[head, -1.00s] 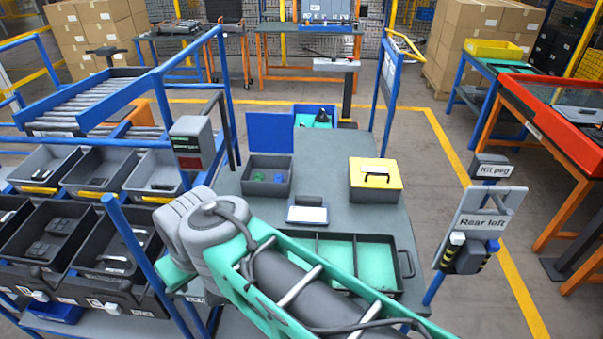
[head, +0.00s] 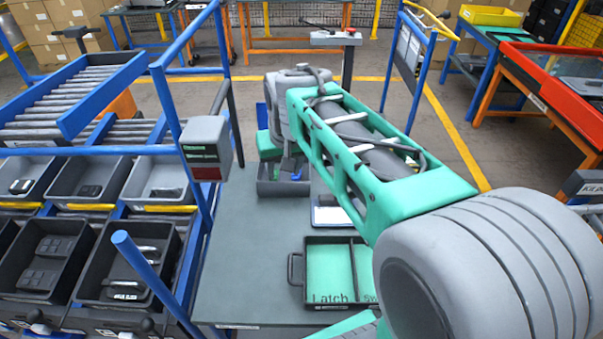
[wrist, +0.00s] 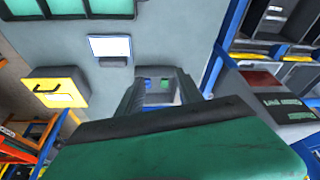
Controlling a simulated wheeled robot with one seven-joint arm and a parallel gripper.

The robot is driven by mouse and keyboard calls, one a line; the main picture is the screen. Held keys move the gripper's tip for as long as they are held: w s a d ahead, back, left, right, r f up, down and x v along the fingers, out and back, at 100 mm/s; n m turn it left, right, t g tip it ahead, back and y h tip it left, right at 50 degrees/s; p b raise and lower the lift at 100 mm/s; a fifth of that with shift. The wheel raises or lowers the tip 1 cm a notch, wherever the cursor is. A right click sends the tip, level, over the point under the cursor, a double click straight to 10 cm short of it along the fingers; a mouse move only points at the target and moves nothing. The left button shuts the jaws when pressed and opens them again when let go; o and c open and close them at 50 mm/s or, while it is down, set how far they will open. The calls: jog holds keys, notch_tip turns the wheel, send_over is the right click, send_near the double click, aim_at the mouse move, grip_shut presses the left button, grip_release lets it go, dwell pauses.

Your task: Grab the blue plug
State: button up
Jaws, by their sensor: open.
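The blue plug (wrist: 152,84) lies in a small grey bin (wrist: 143,101) in the wrist view. A green plug (wrist: 164,84) lies beside it. In the head view the bin (head: 268,188) stands on the grey bench, partly covered by my arm, and a bit of blue (head: 297,176) shows in it. My gripper (wrist: 159,75) is open and empty, pointing down towards the bin, with a dark finger on either side of the plugs in the wrist view. It looks to be above the plugs; the exact height is hard to tell.
A tray with green compartments (head: 297,295) and a small white-topped panel (head: 328,214) are on the bench (head: 235,250). A blue post with a grey box (head: 205,145) stands left of the bin.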

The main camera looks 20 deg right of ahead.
jog(key=w+d+f+m, duration=0.1)
jog(key=w+d+f, duration=0.1)
jog(key=w, duration=0.4)
jog(key=w+d+f, duration=0.2)
jog(key=w+d, duration=0.1)
jog(key=w, duration=0.3)
jog(key=w+d+f, duration=0.2)
jog(key=w+f, duration=0.1)
jog(key=f, duration=0.4)
jog(key=w+d+f+m+g+b, duration=0.1)
jog(key=w+d+f, duration=0.1)
jog(key=w+f, duration=0.2)
jog(key=w+d+f+m+g+b, duration=0.1)
jog(key=w+d+f, duration=0.2)
jog(key=f, duration=0.8)
jog(key=shift+w, duration=0.7)
jog(key=shift+r, duration=0.1)
grip_shut()
